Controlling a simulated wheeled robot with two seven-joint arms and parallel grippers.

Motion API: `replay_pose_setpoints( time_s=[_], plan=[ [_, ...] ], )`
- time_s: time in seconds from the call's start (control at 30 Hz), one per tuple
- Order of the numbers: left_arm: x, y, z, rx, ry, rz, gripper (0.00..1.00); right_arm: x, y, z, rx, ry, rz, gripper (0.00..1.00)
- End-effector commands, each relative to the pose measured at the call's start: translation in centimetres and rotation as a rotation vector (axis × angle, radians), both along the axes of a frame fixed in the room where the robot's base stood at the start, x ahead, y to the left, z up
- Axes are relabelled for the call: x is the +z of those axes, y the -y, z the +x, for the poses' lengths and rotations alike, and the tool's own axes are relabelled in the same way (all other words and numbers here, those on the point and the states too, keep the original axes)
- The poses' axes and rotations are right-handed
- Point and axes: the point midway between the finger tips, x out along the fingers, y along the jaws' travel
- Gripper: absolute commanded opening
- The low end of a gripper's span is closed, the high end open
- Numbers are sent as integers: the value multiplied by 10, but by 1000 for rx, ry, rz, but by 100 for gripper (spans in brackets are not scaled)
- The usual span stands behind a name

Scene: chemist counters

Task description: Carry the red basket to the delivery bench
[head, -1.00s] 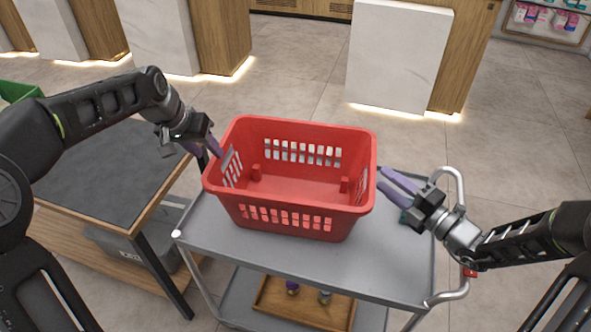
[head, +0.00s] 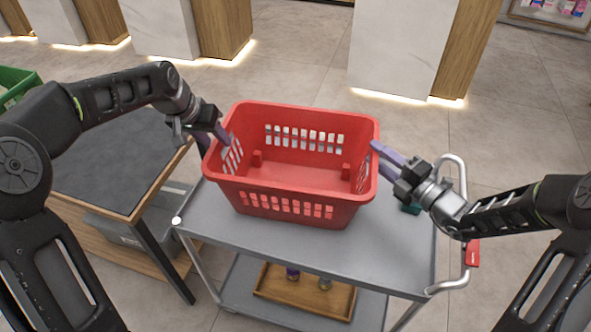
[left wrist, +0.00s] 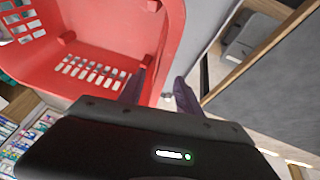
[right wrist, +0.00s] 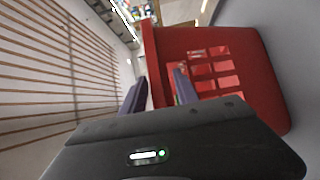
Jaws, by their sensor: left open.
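The red basket (head: 290,210) stands upright on the grey cart top (head: 215,225), and its visible inside looks empty. My left gripper (head: 217,142) is at the basket's left rim, open, with one finger inside and one outside the wall. The left wrist view shows the basket (left wrist: 100,35) wall between the two parted fingers. My right gripper (head: 377,154) is at the right rim, open. In the right wrist view the basket (right wrist: 250,85) wall lies between its parted fingers. I cannot tell whether the fingers touch the walls. I cannot tell which surface is the delivery bench.
A dark-topped table (head: 115,155) stands left of the cart, with a green container (head: 15,85) at its far left. A wooden tray (head: 303,290) with small items sits on the cart's lower shelf. White-and-wood counters (head: 405,45) stand behind. Open floor lies between.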

Motion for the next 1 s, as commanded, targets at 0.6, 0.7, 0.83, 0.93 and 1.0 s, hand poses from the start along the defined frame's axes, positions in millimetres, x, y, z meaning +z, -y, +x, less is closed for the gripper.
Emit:
replay_pose_setpoints(
  time_s=[0.6,0.7,0.83,0.93,1.0],
  plan=[
    [-36,7,14,1,1,0,41,0,-27,29,0,0,0,36],
    [-36,7,14,1,1,0,35,0,-27,29,0,0,0,31],
    [-36,7,14,1,1,0,24,0,-26,29,0,0,0,20],
    [-36,7,14,1,1,0,16,0,-26,29,0,-1,-1,12],
    [-35,7,14,1,1,0,11,0,-26,29,0,-1,-1,6]
  ],
)
